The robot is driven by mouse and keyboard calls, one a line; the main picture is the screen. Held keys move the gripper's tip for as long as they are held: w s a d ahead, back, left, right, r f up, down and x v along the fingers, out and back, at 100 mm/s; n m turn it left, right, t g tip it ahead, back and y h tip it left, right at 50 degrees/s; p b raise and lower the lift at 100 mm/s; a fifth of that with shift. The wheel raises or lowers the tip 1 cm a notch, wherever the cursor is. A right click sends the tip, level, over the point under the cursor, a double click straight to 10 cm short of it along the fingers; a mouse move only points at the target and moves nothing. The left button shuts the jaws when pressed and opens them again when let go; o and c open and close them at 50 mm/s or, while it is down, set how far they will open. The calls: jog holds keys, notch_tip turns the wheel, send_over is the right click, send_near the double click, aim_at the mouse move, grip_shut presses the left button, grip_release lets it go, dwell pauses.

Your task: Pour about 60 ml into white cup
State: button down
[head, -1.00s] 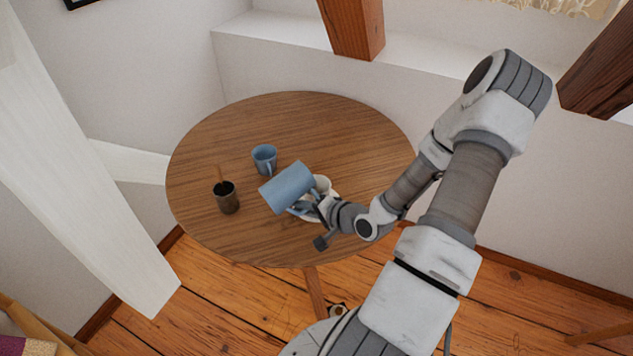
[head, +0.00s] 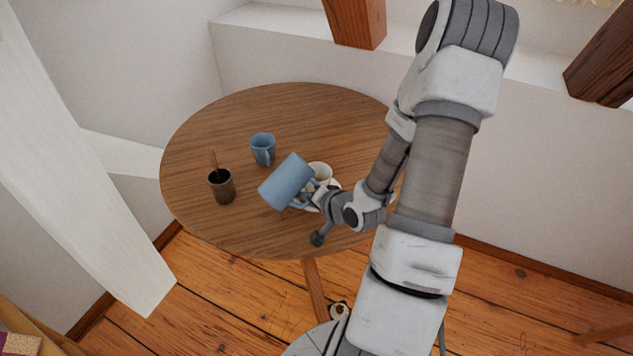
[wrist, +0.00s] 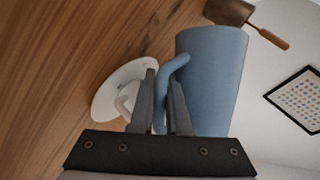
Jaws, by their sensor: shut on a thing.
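A blue jug (head: 286,182) is held tilted by its handle above the table, left of the white cup (head: 321,171) in the head view. The white cup stands upright on a white saucer (head: 335,185), partly hidden by the jug and my gripper. My gripper (head: 310,198) is shut on the jug's handle. In the wrist view the jug (wrist: 212,85) is right of the fingers (wrist: 163,95), and the saucer (wrist: 108,92) and part of the cup (wrist: 124,104) show at left. The jug's inside and any liquid are hidden; no stream is visible.
A blue mug (head: 262,149) stands behind the jug on the round wooden table (head: 310,115). A dark cup (head: 222,188) with a wooden stick stands at left. The table's back is clear. A white post (head: 95,170) rises at left.

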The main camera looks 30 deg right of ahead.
aim_at(313, 179)
jog(key=shift+d+f+h+b, duration=0.4)
jog(key=shift+f+h+b, duration=0.1)
jog(key=shift+b, duration=0.45)
jog(key=r, duration=0.1)
jog(key=r+p, duration=0.1)
jog(key=shift+w+d+r+g+h+p, duration=0.1)
jog(key=shift+d+r+g+h+p, duration=0.2)
jog(key=shift+d+r+g+h, duration=0.1)
jog(key=shift+d+r+n+h, duration=0.25)
jog(key=shift+r+n+h, duration=0.05)
jog(key=shift+r, duration=0.35)
jog(key=shift+r, duration=0.1)
dwell(0.4)
jog(key=shift+d+r+h+p, duration=0.2)
jog(key=shift+r+p, duration=0.1)
jog(key=shift+r, duration=0.25)
jog(key=shift+d+r+h+p, duration=0.15)
jog(key=shift+r+h+p, duration=0.1)
jog(key=shift+r, duration=0.3)
jog(key=shift+d+f+g+b, duration=0.1)
jog(key=shift+f+g+b, duration=0.2)
jog(key=shift+b, duration=0.3)
jog(key=shift+d+r+g+h+b, duration=0.35)
jog(key=shift+r+h+b, duration=0.2)
jog(key=shift+h+b, duration=0.6)
